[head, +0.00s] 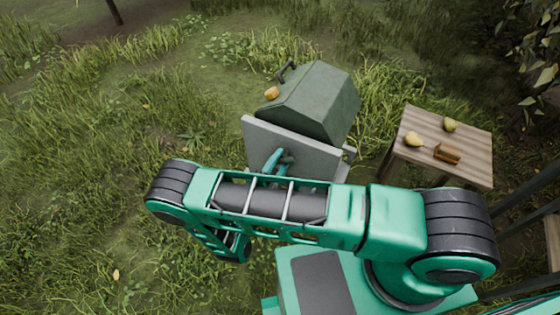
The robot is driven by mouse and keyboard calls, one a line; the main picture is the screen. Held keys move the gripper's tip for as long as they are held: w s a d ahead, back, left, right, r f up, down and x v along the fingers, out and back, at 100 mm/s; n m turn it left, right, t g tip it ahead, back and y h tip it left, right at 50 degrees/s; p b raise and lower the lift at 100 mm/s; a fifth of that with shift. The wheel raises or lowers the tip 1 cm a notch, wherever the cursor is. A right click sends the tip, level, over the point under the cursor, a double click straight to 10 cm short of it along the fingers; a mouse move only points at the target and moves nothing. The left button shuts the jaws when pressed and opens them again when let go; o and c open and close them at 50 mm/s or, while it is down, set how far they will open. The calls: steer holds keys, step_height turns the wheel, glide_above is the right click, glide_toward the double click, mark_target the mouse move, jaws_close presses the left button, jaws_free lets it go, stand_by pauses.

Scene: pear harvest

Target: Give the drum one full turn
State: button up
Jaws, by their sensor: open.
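The drum (325,98) is a dull green, many-sided body lying on its side. It sits behind an upright grey panel (256,133) of its stand. A dark handle (286,72) sticks out at the drum's upper left. My gripper (279,159) shows as a small teal and dark shape in front of the panel, open, below the drum and apart from the handle. My own arm link crosses in front and hides part of the gripper and the lower panel. I cannot tell whether the gripper touches the panel.
A yellow pear (272,93) is at the drum's left edge. A wooden table (470,138) at the right bears a yellow pear (413,139), a greenish pear (450,125) and a brown wooden object (447,153). Open grass lies left of the drum. Dark posts stand at the right edge.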

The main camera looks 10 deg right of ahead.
steer(key=v, duration=0.9)
steer(key=shift+s, duration=0.2)
steer(key=shift+a, duration=0.15)
